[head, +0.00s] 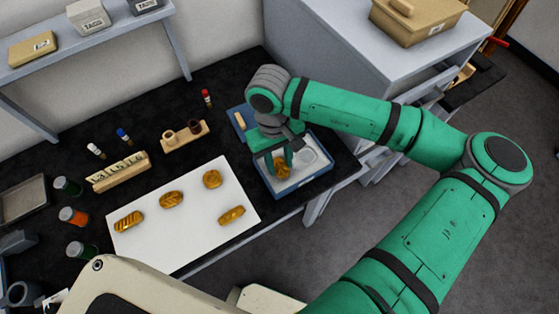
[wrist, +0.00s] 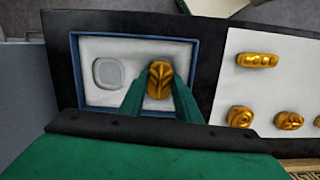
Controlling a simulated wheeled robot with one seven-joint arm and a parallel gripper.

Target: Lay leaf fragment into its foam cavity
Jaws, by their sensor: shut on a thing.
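My gripper (wrist: 157,98) is shut on a gold leaf fragment (wrist: 159,80), which has a leaf relief on its face. The fragment also shows between the fingers in the head view (head: 281,167). An oval cavity (wrist: 108,72) in the foam is empty, to the left of the fragment in the wrist view. Any cavity under the fragment is hidden by it and the fingers.
Several other gold pieces lie on a white sheet (head: 187,232) beside the tray. A wooden holder (head: 184,137), a slotted block (head: 118,173) and jars (head: 73,216) stand on the dark bench. A grey cabinet (head: 345,50) stands behind my arm.

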